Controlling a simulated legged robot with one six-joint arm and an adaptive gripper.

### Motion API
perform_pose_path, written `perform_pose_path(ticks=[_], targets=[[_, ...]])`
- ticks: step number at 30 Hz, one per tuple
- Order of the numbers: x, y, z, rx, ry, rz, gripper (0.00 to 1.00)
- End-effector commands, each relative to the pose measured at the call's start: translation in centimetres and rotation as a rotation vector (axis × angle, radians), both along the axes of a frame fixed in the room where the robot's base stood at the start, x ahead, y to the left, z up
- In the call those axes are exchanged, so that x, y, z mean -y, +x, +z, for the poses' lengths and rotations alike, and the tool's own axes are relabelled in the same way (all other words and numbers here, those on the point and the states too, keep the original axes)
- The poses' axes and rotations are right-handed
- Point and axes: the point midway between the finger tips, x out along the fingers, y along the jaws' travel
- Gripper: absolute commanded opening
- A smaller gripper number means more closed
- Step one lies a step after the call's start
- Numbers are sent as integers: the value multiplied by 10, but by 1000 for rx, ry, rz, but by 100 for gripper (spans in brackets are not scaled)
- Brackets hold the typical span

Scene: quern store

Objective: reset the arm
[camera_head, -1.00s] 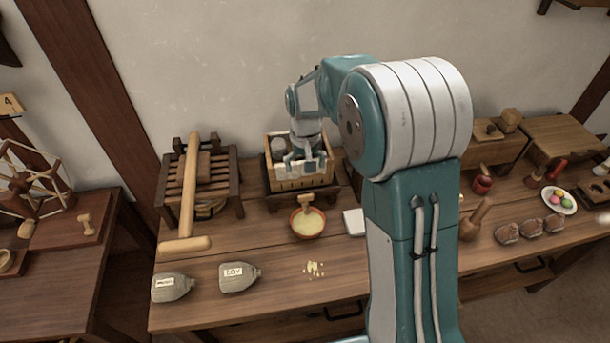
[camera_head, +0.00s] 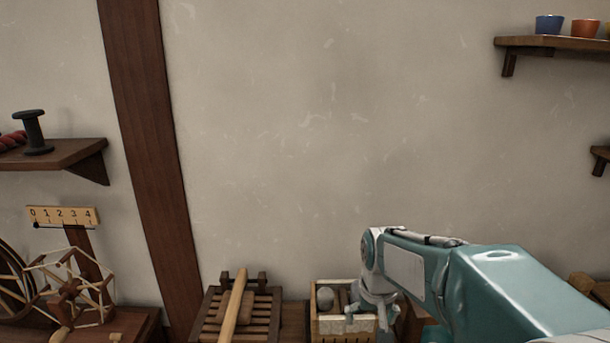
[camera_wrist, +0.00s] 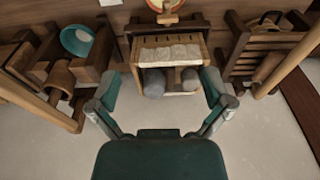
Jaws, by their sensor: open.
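My gripper (camera_head: 371,306) is at the lower right of the head view, at the right side of a wooden box (camera_head: 343,326). In the wrist view my gripper (camera_wrist: 162,92) is open, its two fingers spread wide with nothing between the tips. The box shows beyond the fingers in the wrist view (camera_wrist: 168,41). It has a pale cloth-like front and holds rounded grey stones (camera_wrist: 155,82). One grey stone also shows in the head view (camera_head: 325,298).
A slatted wooden rack (camera_head: 262,318) with a long wooden mallet handle (camera_head: 234,305) stands left of the box. A wheel device (camera_head: 75,285) is at the far left. Shelves (camera_head: 555,43) hang on the wall. The wall above the box is clear.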

Motion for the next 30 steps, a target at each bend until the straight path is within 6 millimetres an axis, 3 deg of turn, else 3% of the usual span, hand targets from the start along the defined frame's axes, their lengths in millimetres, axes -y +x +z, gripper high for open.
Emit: perform_pose_path(ticks=[6, 12, 21, 25, 30], targets=[[9, -51, 38, 92, 2, 3, 100], [16, -98, 58, 171, -1, 4, 100], [23, -166, 66, 288, -7, 7, 100], [25, -186, 64, 323, -10, 7, 100], [25, -195, 62, 339, -12, 9, 100]])
